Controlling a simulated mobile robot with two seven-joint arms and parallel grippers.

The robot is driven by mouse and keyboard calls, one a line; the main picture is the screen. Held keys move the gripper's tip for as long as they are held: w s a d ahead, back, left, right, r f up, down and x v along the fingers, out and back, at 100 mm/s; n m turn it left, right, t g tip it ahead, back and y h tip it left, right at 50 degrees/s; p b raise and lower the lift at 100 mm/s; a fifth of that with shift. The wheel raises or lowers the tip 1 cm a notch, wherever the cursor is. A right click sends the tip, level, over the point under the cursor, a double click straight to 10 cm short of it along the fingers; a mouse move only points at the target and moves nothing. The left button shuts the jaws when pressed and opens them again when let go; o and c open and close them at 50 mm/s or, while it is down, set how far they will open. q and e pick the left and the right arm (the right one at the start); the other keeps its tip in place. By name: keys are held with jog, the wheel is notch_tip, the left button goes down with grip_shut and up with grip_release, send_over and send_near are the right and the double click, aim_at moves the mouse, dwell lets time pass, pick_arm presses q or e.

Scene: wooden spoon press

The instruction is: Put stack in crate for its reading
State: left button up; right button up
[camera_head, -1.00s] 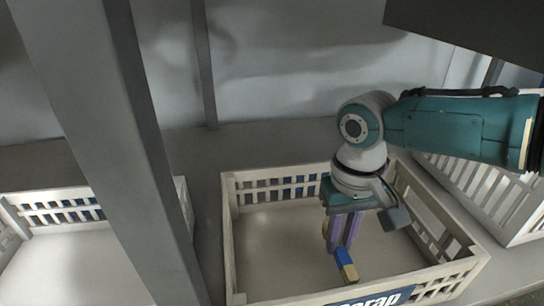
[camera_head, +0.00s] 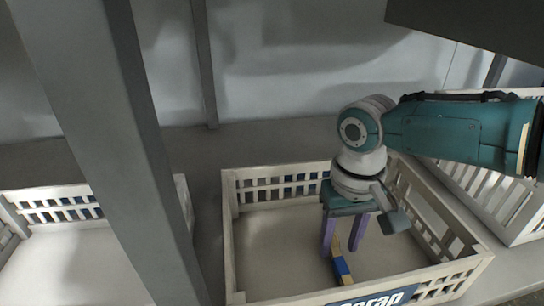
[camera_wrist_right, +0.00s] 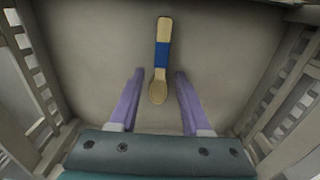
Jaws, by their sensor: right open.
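The stack (camera_head: 342,267) is a tan wooden spoon shape with a blue band. It lies on the floor of the crate (camera_head: 229,232) with the dark blue label reading "crap" in its visible part. In the right wrist view the stack (camera_wrist_right: 161,55) lies lengthwise, its rounded end between my fingers. Whether it is several spoons I cannot tell. My right gripper (camera_head: 340,250) reaches down into the crate, its purple fingers open and apart on either side of the stack. They also show in the right wrist view (camera_wrist_right: 159,73), clear of it. My left gripper is not in view.
Another pale crate (camera_head: 60,196) stands at the left, and a third (camera_head: 498,200) at the right. A grey post (camera_head: 128,150) crosses the left of the head view. Slatted crate walls surround my right gripper. The crate floor around the stack is bare.

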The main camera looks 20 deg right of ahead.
aim_at(338, 253)
notch_tip(338, 253, up, 13)
jog(key=p, duration=1)
jog(key=s+a+n+t+y, duration=0.2)
jog(key=s+a+n, duration=0.3)
jog(key=s+a, duration=0.7)
jog(key=s+d+r+t+h, duration=0.1)
jog(key=s+d+r, duration=0.5)
jog(key=shift+s+d+t+h, duration=0.25)
jog(key=shift+s+t+h, duration=0.05)
jog(key=shift+h, duration=0.1)
jog(key=shift+r, duration=0.1)
